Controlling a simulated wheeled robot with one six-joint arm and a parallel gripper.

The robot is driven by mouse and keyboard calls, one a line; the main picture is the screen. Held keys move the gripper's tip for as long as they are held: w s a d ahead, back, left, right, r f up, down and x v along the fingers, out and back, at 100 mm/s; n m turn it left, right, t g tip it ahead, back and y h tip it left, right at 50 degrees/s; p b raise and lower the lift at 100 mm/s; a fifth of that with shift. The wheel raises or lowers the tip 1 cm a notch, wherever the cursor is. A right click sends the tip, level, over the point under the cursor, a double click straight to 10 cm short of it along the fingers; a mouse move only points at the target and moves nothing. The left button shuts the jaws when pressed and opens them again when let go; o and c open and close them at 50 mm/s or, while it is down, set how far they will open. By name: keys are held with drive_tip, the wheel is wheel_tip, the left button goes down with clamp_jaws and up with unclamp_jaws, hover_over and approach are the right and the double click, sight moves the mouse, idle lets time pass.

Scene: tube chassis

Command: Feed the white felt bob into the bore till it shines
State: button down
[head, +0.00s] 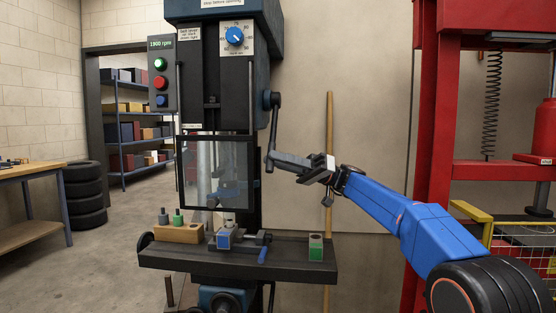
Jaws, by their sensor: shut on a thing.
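My gripper (273,161), at the end of my blue arm, is shut on the lower end of the dark feed lever (273,130) on the right side of the drill press (222,75). The lever hangs down from its hub. A clear guard (217,175) with a dark frame covers the spindle area. A small whitish piece (229,218) shows below the guard, just above the blue-jawed vise (225,240); I cannot tell whether it is the felt bob or the workpiece with the bore. The bob's tip and the bore are not clear from here.
The control panel (161,72) reads 1900 rpm. A red press frame (432,150) stands at right.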

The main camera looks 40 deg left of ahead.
drive_tip(key=c, duration=1.6)
unclamp_jaws()
drive_tip(key=shift+c, duration=0.2)
drive_tip(key=shift+w, duration=0.1)
drive_tip(key=v, duration=1.7)
drive_tip(key=shift+w, duration=0.1)
drive_tip(key=shift+f, duration=0.1)
